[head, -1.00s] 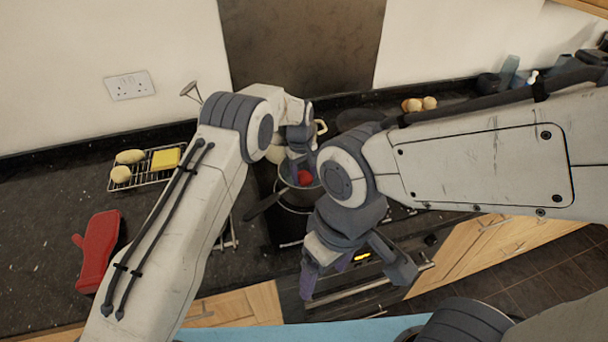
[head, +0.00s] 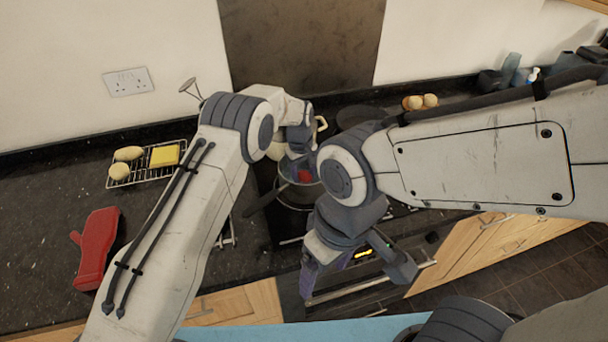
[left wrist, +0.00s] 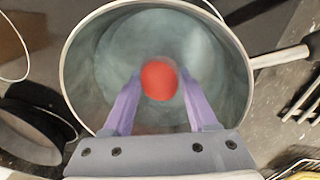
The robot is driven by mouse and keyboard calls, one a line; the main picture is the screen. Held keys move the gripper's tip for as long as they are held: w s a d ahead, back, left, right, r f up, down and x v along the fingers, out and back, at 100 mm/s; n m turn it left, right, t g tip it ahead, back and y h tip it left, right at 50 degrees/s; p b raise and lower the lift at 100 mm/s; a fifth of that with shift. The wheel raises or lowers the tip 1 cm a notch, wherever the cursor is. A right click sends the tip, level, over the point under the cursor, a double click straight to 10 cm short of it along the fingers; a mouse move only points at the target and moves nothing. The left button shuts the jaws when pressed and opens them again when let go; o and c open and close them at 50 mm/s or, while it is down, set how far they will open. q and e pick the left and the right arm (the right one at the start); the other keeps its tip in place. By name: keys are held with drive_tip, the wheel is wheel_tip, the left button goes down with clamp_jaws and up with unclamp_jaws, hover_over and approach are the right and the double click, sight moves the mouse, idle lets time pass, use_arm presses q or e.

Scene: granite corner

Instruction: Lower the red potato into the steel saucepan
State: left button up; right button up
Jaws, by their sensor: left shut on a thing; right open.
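The steel saucepan (head: 290,198) stands on the hob in the head view, partly hidden by my arms. In the left wrist view the saucepan (left wrist: 92,62) fills the middle, with its round rim showing and its handle pointing right. My left gripper (left wrist: 159,84) is shut on the red potato (left wrist: 159,80), which lies within the rim's outline. The potato also shows as a small red patch in the head view (head: 304,177). I cannot tell its exact height against the rim. My right gripper (head: 356,268) is open and empty, in front of the hob.
A wire rack (head: 148,178) holds pale oval items and a yellow block (head: 165,156) at the left. A red oven mitt (head: 97,248) lies on the dark worktop. A dark pan (head: 357,115) is behind the saucepan. My right arm crosses close to the saucepan.

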use_arm(q)
drive_tip(key=shift+f+b, duration=0.35)
drive_tip(key=shift+f, duration=0.15)
idle(0.4)
drive_tip(key=o, duration=1.5)
drive_tip(key=shift+c, duration=0.2)
